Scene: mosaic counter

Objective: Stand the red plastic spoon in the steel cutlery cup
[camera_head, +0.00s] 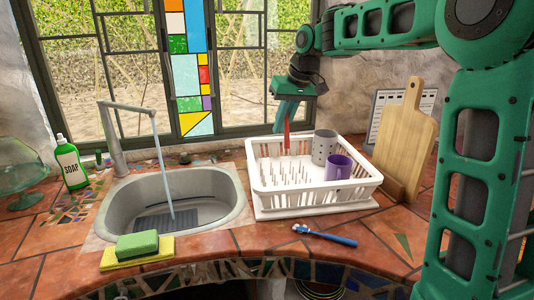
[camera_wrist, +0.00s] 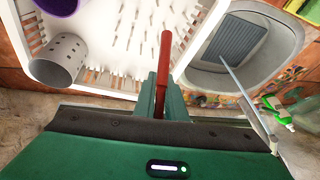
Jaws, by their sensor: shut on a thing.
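The red plastic spoon (camera_wrist: 164,62) is held between the two green fingers of my gripper (camera_wrist: 160,95), which is shut on it. In the head view the red spoon (camera_head: 286,135) hangs upright below my gripper (camera_head: 287,108), over the left back part of the white dish rack. The steel cutlery cup (camera_head: 324,147), grey with round holes, stands in the back of the rack, to the right of the spoon and apart from it. In the wrist view the cup (camera_wrist: 60,60) is at the left. The spoon's upper part is hidden by the fingers.
The white dish rack (camera_head: 310,212) has upright pegs on its floor. A purple mug (camera_head: 338,167) stands right of the cup. A wooden board (camera_head: 405,140) leans at right. A sink (camera_head: 229,208) with running water, a soap bottle (camera_head: 70,163), a sponge (camera_head: 137,245) and a blue brush (camera_head: 325,236) surround the rack.

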